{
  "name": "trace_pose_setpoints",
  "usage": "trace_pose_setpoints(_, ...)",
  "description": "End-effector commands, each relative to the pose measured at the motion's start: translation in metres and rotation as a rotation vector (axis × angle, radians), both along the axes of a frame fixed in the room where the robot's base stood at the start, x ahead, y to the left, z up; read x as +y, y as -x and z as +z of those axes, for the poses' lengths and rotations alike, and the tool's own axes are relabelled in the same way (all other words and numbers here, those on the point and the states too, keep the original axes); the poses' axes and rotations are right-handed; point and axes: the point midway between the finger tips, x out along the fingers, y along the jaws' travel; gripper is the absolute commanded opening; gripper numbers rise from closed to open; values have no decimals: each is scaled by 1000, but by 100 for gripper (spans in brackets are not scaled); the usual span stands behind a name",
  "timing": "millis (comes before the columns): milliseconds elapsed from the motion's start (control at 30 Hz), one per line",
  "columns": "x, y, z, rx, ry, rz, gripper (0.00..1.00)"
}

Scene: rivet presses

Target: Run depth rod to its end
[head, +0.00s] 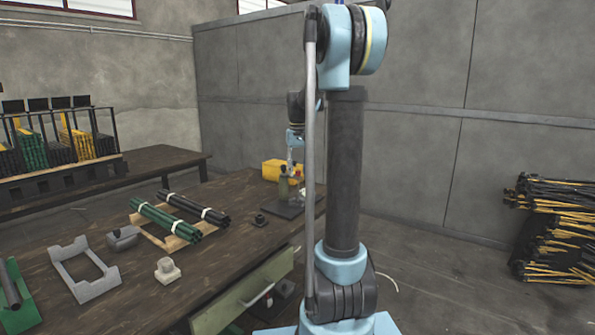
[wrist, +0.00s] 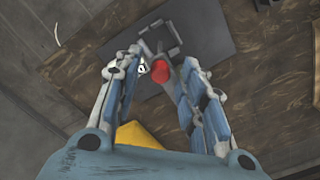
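In the wrist view, a red rounded knob (wrist: 160,69) sits on a small grey device, whose angular frame (wrist: 160,38) rests on a dark mat (wrist: 212,42). My gripper (wrist: 158,64) is open, with one finger on each side of the knob and a gap visible to both. It appears empty, and I cannot tell how far above the knob it is. No depth rod can be clearly made out. In the head view, my gripper (head: 293,138) is small and partly hidden by my arm, above the far right end of the wooden table.
Green tubes (head: 160,218) and dark tubes (head: 190,205) lie on a wooden rack. A grey frame (head: 97,289) is nearer. Black and yellow bars (head: 560,230) are piled right.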

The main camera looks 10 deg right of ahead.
Motion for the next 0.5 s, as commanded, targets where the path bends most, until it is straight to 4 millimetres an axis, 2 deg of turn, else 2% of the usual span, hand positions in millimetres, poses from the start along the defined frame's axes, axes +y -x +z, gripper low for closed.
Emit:
trace_pose_setpoints(233, 0, 0, -1, 0, 0, 0, 38)
trace_pose_setpoints(400, 0, 0, 0, 0, 0, 0, 0)
trace_pose_setpoints(500, 0, 0, 0, 0, 0, 0, 0)
